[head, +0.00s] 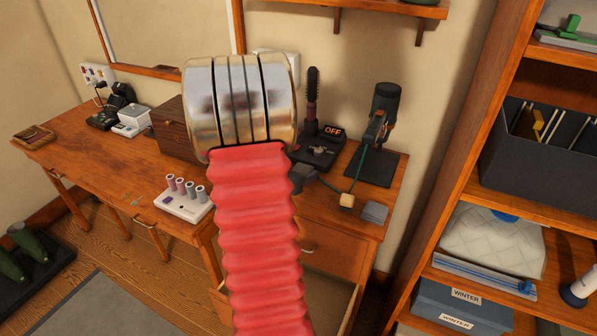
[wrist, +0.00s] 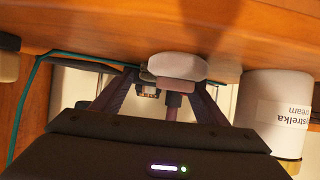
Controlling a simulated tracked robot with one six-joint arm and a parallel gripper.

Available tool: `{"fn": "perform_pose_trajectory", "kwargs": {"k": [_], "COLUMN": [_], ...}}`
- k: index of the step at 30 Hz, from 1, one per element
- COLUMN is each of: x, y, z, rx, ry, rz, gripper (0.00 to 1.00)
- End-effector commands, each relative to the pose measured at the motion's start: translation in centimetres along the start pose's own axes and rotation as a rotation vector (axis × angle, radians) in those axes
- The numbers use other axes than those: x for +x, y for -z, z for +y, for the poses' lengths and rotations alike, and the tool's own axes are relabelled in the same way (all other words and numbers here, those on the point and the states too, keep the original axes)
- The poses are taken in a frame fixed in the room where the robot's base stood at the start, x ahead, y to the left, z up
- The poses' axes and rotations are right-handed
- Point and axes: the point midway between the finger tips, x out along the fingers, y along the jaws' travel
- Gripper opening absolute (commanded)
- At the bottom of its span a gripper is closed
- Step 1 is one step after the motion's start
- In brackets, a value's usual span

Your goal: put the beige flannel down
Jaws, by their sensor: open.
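I cannot pick out a beige flannel for certain in either view. In the wrist view my gripper (wrist: 165,78) is open, with its two dark fingers apart close to a wooden surface. A pale rounded thing (wrist: 178,66) shows at the fingertips, with a pinkish piece below it; I cannot tell what it is or whether the fingers touch it. In the head view my red arm and its metal end hide most of my gripper. A small beige block (head: 347,201) by a green cord and a grey folded-looking piece (head: 375,212) lie near the desk's front right edge.
A white labelled jar (wrist: 276,110) stands right of my gripper. Shelves rise at right.

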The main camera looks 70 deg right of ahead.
Motion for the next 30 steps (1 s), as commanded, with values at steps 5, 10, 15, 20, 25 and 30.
{"fn": "perform_pose_trajectory", "kwargs": {"k": [5,10,15,20,25,30], "x": [0.0,-0.8,-2.7,-5.0,-7.3,-9.7], "y": [0.1,0.2,0.2,0.2,0.2,0.2], "z": [0.0,-0.1,-0.1,-0.1,-0.1,-0.1], "rx": [0.000,0.000,0.001,0.000,0.000,0.000], "ry": [0.000,0.001,0.002,0.003,0.004,0.003], "rz": [0.000,0.001,0.002,0.002,0.001,0.001], "gripper": [0.67,0.67,0.67,0.67,0.67,0.67]}}
